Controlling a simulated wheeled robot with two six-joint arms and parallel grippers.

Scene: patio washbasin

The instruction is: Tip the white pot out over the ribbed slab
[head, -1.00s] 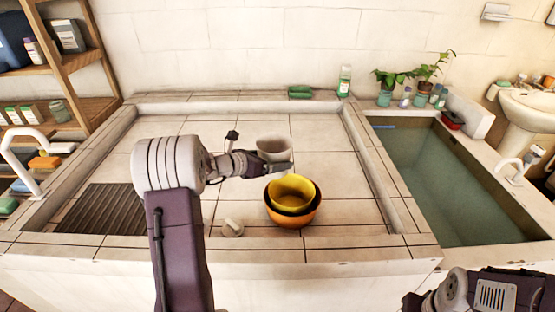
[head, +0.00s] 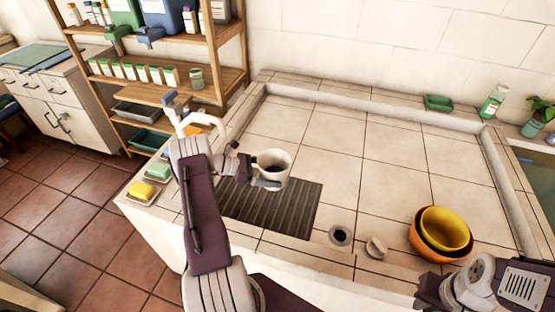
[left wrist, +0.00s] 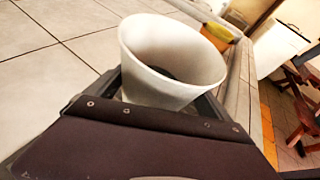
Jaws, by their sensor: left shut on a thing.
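The white pot (head: 277,160) is held by my left gripper (head: 264,172), which is shut on its side. The pot is roughly upright, its opening facing up. It overlaps the far edge of the ribbed slab (head: 285,213) in the head view; its height above the slab is hard to judge. In the left wrist view the pot (left wrist: 165,55) sits between the fingers, with something dark low inside that I cannot make out. My right arm shows at the lower right of the head view; its fingertips cannot be made out.
A drain hole (head: 340,235) and a small pale plug (head: 376,247) lie right of the slab. A yellow bowl (head: 445,229) sits in an orange bowl (head: 424,250). A white tap (head: 205,122) and soap bars (head: 143,190) are left. Central tiles are clear.

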